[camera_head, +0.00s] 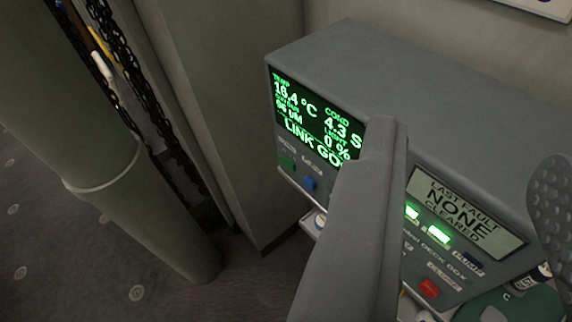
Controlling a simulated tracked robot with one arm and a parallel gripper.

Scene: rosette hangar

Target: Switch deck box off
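The deck box is a grey console (400,75) with a sloped front, and part of its lettering reads "DECK BOX". Its left screen (310,115) glows green with "16.4°C", "4.3" and "LINK GO", partly covered. Its right screen (463,215) reads "LAST FAULT NONE CLEARED". Two green lights (438,234) are lit. A red button (430,289) sits low on the right, a blue button (309,184) and a green button (287,162) on the left. My gripper (467,148) is open and empty in front of the console; one finger hides its middle.
A thick grey-green pipe (160,220) stands at left, with dark chains (140,90) behind it and a wall column (210,100) beside the console. Small items, including a green one (512,306), lie below the console at right. Dark floor (60,260) shows at lower left.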

